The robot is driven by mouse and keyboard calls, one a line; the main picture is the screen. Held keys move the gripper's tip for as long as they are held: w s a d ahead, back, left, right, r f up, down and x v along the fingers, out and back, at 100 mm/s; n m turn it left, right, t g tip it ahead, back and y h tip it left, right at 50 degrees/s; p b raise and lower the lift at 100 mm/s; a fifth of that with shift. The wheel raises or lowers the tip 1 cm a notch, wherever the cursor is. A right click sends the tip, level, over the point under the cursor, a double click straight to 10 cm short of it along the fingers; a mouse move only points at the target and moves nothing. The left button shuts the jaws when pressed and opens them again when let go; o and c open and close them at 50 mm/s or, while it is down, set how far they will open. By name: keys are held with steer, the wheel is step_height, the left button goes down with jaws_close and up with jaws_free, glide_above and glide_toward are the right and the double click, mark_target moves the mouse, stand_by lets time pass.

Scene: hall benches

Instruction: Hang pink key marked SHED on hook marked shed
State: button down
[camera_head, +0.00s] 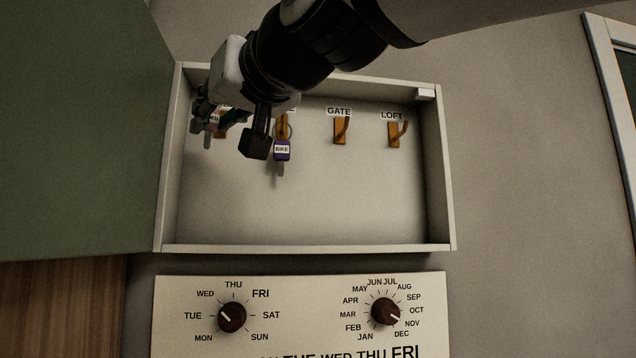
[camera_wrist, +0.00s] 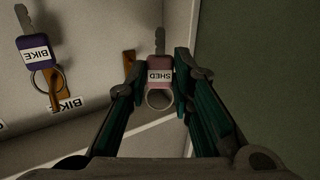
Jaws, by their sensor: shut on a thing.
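The pink key marked SHED (camera_wrist: 159,76) is between my gripper's fingers in the wrist view, its ring (camera_wrist: 160,99) towards the palm. My gripper (camera_wrist: 160,82) is shut on it. In the head view my gripper (camera_head: 208,117) is at the left end of the open white box, and the key is mostly hidden. An orange hook (camera_head: 221,131) shows there behind the fingers; its label is mostly covered. In the wrist view an orange hook (camera_wrist: 128,61) shows left of the key, partly behind a finger. The key's ring appears apart from it.
A purple key marked BIKE (camera_head: 281,150) hangs on the neighbouring hook, close to my gripper's right. The GATE hook (camera_head: 341,130) and LOFT hook (camera_head: 394,134) are empty. The box's side wall (camera_head: 171,160) is close on the left. A dial panel (camera_head: 300,290) is below.

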steer(key=shift+w+a+f+b, duration=0.25)
steer(key=shift+w+f+b, duration=0.05)
steer(key=shift+w, duration=0.65)
steer(key=shift+w+a+f+b, duration=0.2)
steer(key=shift+w+f+b, duration=0.15)
steer(key=shift+w, duration=0.6)
steer(key=shift+w+a+f+b, duration=0.25)
steer(key=shift+w+b, duration=0.05)
steer(key=shift+w, duration=0.65)
steer(key=c, duration=1.3)
jaws_free()
